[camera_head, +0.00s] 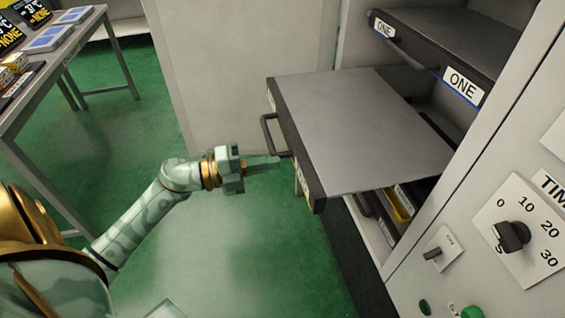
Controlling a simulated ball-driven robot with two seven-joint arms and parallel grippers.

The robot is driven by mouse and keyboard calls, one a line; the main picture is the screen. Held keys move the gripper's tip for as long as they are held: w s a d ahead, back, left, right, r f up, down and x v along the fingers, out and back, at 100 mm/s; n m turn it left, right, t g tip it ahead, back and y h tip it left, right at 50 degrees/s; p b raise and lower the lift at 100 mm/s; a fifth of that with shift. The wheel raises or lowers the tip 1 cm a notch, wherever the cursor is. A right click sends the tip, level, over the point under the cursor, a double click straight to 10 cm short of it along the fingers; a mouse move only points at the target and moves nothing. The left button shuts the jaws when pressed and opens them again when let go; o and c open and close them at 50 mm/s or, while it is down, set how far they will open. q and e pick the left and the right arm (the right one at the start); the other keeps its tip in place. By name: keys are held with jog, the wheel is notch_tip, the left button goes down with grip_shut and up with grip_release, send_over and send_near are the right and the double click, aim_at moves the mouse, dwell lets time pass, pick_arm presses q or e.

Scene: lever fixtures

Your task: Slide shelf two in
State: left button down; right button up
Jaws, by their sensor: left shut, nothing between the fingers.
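A grey shelf (350,125) sticks far out of the white cabinet, below the shelf labelled ONE (445,45). Its dark front edge carries a bar handle (270,136) facing left. The label on its front is too oblique to read. My left gripper (276,160) is shut and empty, with its tips at the lower end of the handle; I cannot tell if they touch it. My right gripper is not in view.
A cabinet panel with a timer dial (512,236), a small switch (432,254) and a green button (472,312) stands at the right. A lower shelf with a yellow item (401,206) sits beneath. A table (72,45) with boxes and signs is at upper left. Green floor lies clear between.

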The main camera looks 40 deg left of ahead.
aim_at(295, 159)
pick_arm(q)
jog(key=shift+x, duration=1.55)
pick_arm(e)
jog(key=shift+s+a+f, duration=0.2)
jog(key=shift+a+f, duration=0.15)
pick_arm(q)
jog(key=shift+w+d, duration=0.1)
jog(key=shift+w, duration=0.05)
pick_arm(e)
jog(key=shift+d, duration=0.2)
